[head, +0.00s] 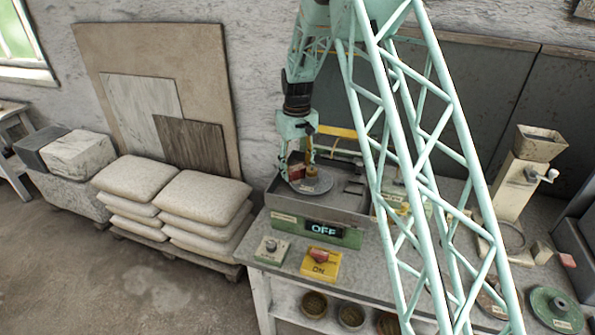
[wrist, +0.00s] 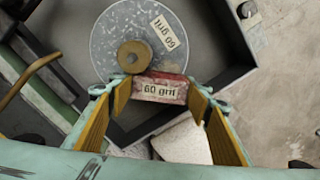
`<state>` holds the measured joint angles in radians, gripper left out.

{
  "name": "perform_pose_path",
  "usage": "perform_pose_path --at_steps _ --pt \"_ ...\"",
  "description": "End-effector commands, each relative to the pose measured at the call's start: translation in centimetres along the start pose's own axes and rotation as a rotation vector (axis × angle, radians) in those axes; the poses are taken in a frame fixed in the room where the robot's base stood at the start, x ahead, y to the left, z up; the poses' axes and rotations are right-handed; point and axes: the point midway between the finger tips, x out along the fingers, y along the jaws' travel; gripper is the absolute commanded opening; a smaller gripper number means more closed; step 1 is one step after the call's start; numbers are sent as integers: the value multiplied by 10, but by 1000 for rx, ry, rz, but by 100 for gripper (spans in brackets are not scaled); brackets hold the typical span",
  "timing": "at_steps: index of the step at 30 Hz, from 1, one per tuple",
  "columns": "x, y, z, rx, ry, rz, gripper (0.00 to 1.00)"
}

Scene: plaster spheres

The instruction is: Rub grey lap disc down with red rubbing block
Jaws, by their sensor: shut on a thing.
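The grey lap disc (head: 316,187) lies flat in a dark tray on the bench. In the wrist view the disc (wrist: 110,35) carries a "60 grit" label and a round brass knob (wrist: 134,56) on top. My gripper (head: 298,160) is down over the left part of the disc. In the wrist view my gripper (wrist: 160,90) is shut on the red rubbing block (wrist: 160,89), marked "60 grit". The block also shows in the head view (head: 297,172). It overlaps the disc's edge beside the knob; I cannot tell whether they touch.
The tray wall (head: 310,208) surrounds the disc. A display (head: 324,230) below reads "OFF". A yellow box with a red switch marked "ON" (head: 320,264) and a grey knob box (head: 271,250) stand in front. Stacked sacks (head: 203,200) lie left; a hopper mill (head: 520,180) stands right.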

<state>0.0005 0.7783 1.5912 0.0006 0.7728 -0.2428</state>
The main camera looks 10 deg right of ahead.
Motion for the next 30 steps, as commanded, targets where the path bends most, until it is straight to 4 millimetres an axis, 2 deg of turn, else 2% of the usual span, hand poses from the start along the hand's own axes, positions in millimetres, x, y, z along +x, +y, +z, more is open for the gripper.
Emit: perform_pose_path --at_steps 18,30 --pt "1 -20 -1 0 1 0 33" --pt "2 -22 0 0 1 0 33"
